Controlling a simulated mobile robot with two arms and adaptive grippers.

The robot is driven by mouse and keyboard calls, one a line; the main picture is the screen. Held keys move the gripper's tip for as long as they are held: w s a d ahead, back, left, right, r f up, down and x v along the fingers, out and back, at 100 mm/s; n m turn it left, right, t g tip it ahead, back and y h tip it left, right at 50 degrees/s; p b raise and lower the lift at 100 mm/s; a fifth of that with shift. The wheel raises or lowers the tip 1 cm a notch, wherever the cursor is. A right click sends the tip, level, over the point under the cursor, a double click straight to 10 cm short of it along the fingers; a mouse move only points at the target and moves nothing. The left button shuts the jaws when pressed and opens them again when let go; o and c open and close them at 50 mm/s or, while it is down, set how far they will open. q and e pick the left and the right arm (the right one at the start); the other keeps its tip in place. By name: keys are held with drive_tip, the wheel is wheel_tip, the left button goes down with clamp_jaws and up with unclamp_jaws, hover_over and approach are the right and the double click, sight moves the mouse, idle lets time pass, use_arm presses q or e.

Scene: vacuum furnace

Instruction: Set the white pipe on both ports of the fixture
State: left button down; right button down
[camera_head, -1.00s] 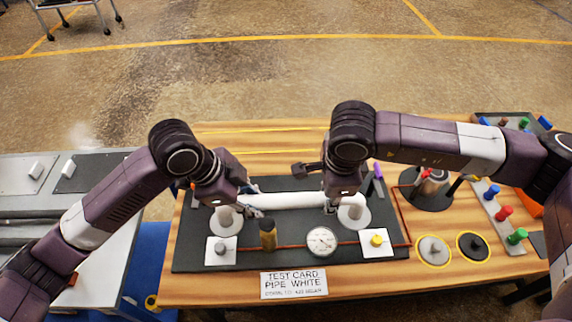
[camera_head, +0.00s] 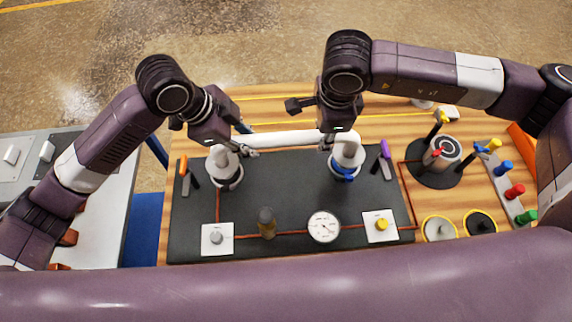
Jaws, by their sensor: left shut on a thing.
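The white pipe (camera_head: 290,139) lies across the far side of the black fixture board (camera_head: 285,190). Its bent ends appear over the left port (camera_head: 226,178) and the right port (camera_head: 346,168). Whether the ends are seated or just above the ports cannot be told. My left gripper (camera_head: 247,150) is shut on the white pipe near its left bend. My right gripper (camera_head: 327,144) is at the pipe near its right bend. Its fingers are partly hidden, so its grip is unclear.
A dial gauge (camera_head: 324,227), a dark bottle-shaped part (camera_head: 267,222) and a yellow knob (camera_head: 381,224) sit on the board's near side. An orange-handled lever (camera_head: 183,165) and a purple-handled lever (camera_head: 384,150) flank the ports. A round black stand (camera_head: 428,178) is at right.

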use_arm(q)
drive_tip(key=shift+w+f+b, duration=0.3)
drive_tip(key=shift+w+f, duration=0.1)
drive_tip(key=shift+w, duration=0.05)
use_arm(e)
drive_tip(key=shift+w+f, duration=0.45)
use_arm(q)
drive_tip(key=shift+s+f+b, duration=0.2)
drive_tip(key=shift+f+b, duration=0.5)
drive_tip(key=shift+b, duration=0.1)
use_arm(e)
drive_tip(key=shift+s+f, duration=0.2)
drive_tip(key=shift+f, duration=0.5)
use_arm(q)
wheel_tip(320, 180, down, 3)
drive_tip(key=b, duration=0.2)
drive_tip(key=shift+r+b, duration=0.15)
drive_tip(key=shift+b, duration=0.15)
use_arm(e)
wheel_tip(320, 180, down, 3)
drive_tip(key=shift+r, duration=0.15)
use_arm(q)
drive_tip(key=c, duration=1.6)
unclamp_jaws()
use_arm(e)
drive_tip(key=c, duration=1.6)
unclamp_jaws()
